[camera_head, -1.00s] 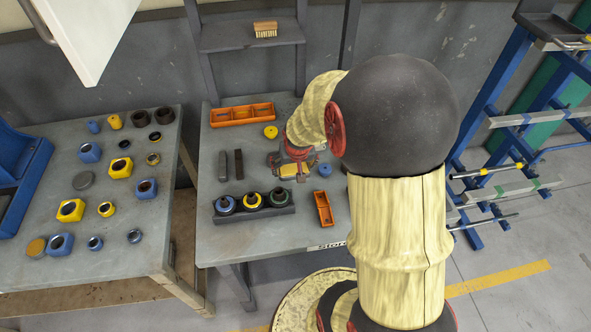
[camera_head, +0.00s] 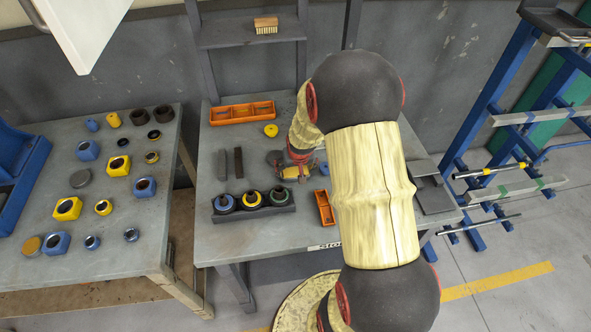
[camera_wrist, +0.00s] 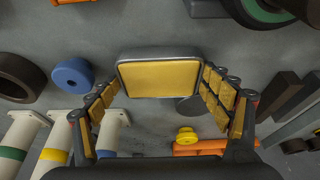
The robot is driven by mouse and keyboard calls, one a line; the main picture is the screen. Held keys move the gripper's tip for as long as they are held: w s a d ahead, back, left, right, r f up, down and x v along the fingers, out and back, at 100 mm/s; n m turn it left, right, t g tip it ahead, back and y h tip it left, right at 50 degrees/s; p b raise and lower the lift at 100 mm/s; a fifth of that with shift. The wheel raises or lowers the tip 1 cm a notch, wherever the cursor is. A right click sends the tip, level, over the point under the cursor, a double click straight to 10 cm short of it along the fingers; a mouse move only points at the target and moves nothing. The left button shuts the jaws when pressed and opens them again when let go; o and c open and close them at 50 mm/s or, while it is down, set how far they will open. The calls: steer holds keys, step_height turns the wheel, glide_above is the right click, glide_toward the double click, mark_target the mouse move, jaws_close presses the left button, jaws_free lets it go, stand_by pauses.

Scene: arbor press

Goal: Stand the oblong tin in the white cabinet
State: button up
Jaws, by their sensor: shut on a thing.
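The oblong tin (camera_wrist: 160,77) has a yellow top and a grey rim. In the wrist view it sits between the two fingers of my gripper (camera_wrist: 165,95), which is shut on its sides. In the head view the tin (camera_head: 291,172) shows as a small yellow patch under my gripper (camera_head: 292,168), over the middle table. I cannot tell whether the tin touches the table. A white panel with a metal handle, seemingly part of the white cabinet (camera_head: 88,25), shows at the top left of the head view; its inside is out of sight.
Around the tin are an orange divided tray (camera_head: 242,112), a yellow knob (camera_head: 271,130), dark bars (camera_head: 239,161), a rack of rings (camera_head: 253,212) and a small orange tray (camera_head: 324,208). White banded cylinders (camera_wrist: 65,135) stand close by. A left table (camera_head: 120,230) holds several blue and yellow parts.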

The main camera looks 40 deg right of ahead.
steer(key=shift+r, duration=0.1)
steer(key=o, duration=1.8)
